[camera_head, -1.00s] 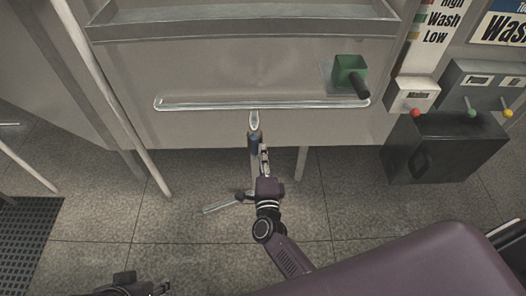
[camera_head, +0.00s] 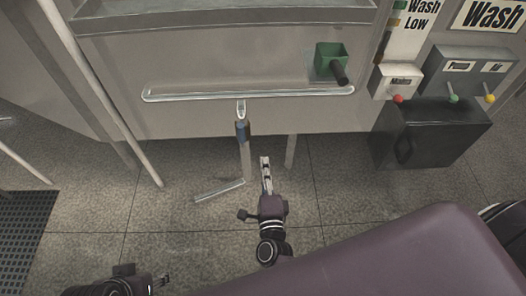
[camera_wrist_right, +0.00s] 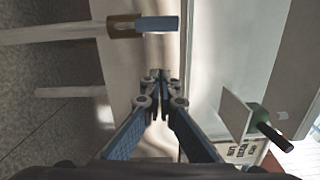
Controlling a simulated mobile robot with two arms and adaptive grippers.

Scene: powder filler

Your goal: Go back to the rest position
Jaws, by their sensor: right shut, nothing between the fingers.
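My right gripper (camera_head: 266,162) is in the middle of the head view, in front of the vertical pipe under the metal table. Its fingers are together and empty; in the right wrist view the fingertips (camera_wrist_right: 158,80) also meet on nothing. My left gripper (camera_head: 165,279) shows low at the left, small and dark; I cannot make out its fingers clearly. The pipe's blue collar (camera_head: 242,131) is left of my right gripper, and a gap shows between them. In the right wrist view the pipe's blue end (camera_wrist_right: 157,24) lies beyond the fingertips, apart from them.
The metal table edge (camera_head: 200,94) runs above my right gripper. A dark box (camera_head: 425,135) stands at the right below a panel with coloured levers (camera_head: 455,66). Floor (camera_head: 90,215) is open at the left.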

